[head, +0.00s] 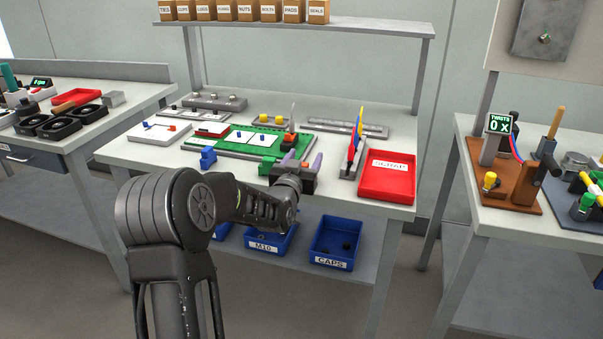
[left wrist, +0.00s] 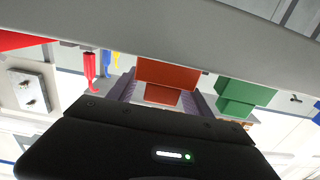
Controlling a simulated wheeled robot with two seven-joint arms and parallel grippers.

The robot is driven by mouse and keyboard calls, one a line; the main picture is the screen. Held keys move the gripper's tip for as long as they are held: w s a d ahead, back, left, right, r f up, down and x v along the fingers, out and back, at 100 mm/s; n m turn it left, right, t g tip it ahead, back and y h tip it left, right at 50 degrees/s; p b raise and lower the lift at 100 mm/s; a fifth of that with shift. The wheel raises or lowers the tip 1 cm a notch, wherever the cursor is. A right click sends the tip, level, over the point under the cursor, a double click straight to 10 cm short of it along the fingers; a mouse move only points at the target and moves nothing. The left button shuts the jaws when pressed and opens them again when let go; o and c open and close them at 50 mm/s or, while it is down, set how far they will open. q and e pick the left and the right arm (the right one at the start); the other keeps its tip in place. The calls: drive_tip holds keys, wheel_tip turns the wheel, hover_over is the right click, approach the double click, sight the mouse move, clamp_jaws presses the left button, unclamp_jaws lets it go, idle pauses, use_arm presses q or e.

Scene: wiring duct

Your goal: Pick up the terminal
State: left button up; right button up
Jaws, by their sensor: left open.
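An orange block (left wrist: 168,72), which may be the terminal, shows in the left wrist view between the purple fingers of my left gripper (left wrist: 165,97). A green block (left wrist: 245,92) stands beside it, outside the fingers. In the head view my left gripper (head: 299,160) is open over the front edge of the middle bench. Orange (head: 289,138) shows just beyond it, and a green block (head: 266,166) is to its left. Whether the fingers touch the orange block cannot be told. A blue block (head: 208,157) sits further left. My right gripper is not in view.
A green board (head: 225,146) with white panels lies behind the blocks. A red scrap tray (head: 387,187) is to the right, beside upright red, blue and yellow pieces (head: 356,140). Blue bins (head: 335,240) stand on the lower shelf. Labelled boxes (head: 245,10) line the top shelf.

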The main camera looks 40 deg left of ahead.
use_arm(q)
drive_tip(key=shift+c, duration=0.4)
clamp_jaws()
